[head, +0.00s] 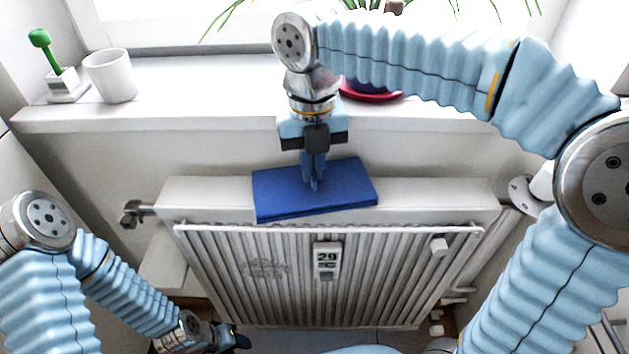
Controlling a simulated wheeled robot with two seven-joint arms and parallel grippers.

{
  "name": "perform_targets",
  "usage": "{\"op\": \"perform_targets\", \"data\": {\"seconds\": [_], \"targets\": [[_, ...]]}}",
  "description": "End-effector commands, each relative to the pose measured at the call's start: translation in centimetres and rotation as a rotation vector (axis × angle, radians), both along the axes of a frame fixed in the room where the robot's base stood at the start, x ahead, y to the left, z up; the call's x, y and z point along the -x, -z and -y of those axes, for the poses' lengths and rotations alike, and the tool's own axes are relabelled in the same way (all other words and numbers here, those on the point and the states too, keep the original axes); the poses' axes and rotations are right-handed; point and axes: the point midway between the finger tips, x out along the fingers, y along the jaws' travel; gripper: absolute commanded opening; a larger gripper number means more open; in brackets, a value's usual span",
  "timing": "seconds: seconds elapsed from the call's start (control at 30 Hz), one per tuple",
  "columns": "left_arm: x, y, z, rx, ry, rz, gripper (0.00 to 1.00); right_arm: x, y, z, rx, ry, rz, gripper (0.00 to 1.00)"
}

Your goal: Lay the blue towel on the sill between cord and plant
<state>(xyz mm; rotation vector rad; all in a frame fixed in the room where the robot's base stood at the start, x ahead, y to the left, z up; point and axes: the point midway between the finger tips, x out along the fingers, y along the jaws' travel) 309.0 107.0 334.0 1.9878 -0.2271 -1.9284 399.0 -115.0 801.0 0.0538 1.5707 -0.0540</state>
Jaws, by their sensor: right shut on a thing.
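The blue towel (285,196) lies folded flat on top of the white radiator, partly over its front edge. My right gripper (314,184) points down at the towel's middle and is shut on it. A dark red dish (372,96) on the sill is partly hidden behind my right arm. The window sill (210,98) runs behind and above the radiator. I cannot make out a cord. My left gripper (240,341) is low at the bottom edge, far from the towel; its fingers are unclear.
A white mug (110,77) and a green-topped item on a white base (66,84) stand at the sill's left end. The sill between mug and dish is clear. The radiator (400,270) has a display (327,260) on its front and a valve (131,214) at left.

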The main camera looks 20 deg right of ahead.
Motion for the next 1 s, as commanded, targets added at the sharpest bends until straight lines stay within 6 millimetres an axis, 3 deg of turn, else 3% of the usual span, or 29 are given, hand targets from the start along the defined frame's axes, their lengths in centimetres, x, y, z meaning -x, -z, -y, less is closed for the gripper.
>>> {"op": "perform_targets", "data": {"seconds": [1.0], "targets": [[0.0, -1.9, 0.0, 0.000, 0.000, 0.000, 0.43, 0.0, -2.1, 0.6, 0.000, 0.000, 0.001, 0.00]]}}
